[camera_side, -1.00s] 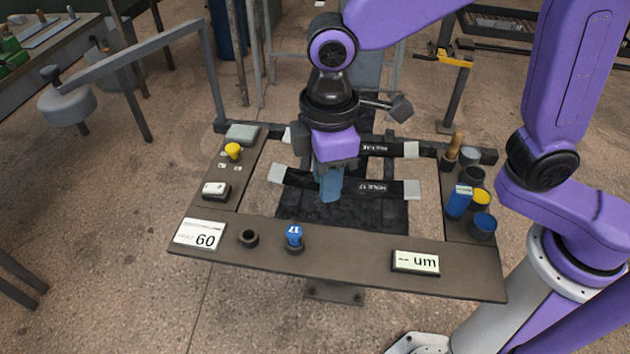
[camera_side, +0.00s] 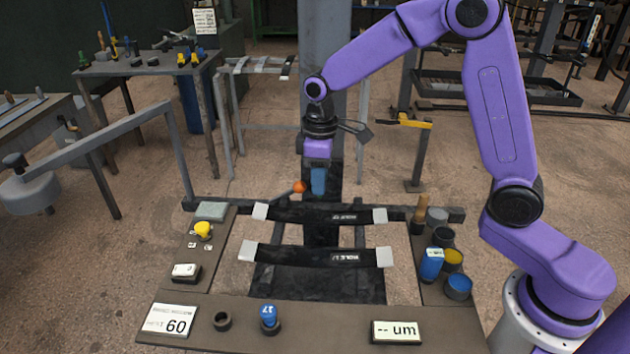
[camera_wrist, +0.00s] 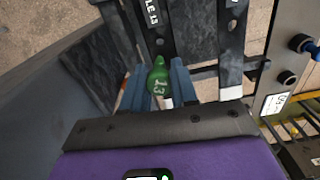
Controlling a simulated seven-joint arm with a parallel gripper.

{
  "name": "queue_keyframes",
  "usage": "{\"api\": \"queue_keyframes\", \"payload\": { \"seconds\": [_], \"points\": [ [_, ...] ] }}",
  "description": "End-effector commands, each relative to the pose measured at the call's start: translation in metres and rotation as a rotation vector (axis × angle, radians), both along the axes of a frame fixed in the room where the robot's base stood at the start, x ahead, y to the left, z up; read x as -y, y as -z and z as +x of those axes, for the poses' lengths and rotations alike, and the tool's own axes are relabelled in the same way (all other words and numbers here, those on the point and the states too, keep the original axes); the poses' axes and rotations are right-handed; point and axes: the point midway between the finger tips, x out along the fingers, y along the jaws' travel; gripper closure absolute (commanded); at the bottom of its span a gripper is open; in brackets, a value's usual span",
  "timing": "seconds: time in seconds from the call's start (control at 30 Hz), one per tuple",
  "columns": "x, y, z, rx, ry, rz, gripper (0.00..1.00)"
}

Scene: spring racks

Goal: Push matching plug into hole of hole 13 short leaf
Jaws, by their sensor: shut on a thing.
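My gripper (camera_side: 318,182) hangs above and slightly behind the back leaf in the side view, its blue fingers pointing down. In the wrist view the fingers (camera_wrist: 160,90) are shut on a green plug (camera_wrist: 158,80) marked 13. The plug's tip is apart from the leaf. The back leaf marked hole 13 (camera_side: 300,213) is a dark, slightly bowed strip with pale ends. In the wrist view the hole 13 leaf (camera_wrist: 150,15) runs just beyond the plug, with a dark hole (camera_wrist: 160,42) in it. The plug cannot be made out in the side view.
The front leaf marked 17 (camera_side: 300,257) lies nearer the console. A blue plug (camera_side: 269,314) marked 17 stands on the console beside an empty ring (camera_side: 222,321). Blue and yellow cups (camera_side: 458,286) are at right. An orange ball (camera_side: 300,187) shows beside my fingers.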

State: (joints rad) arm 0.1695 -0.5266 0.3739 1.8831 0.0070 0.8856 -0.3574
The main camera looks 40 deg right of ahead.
Motion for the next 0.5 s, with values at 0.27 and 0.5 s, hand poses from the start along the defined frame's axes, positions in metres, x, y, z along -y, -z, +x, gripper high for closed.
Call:
{"api": "queue_keyframes", "payload": {
  "seconds": [0.27, 0.5],
  "points": [
    [0.000, 0.022, -0.001, -0.003, -0.001, -0.001, 1.00],
    [-0.001, 0.041, -0.001, -0.002, -0.001, -0.001, 1.00]
  ]
}}
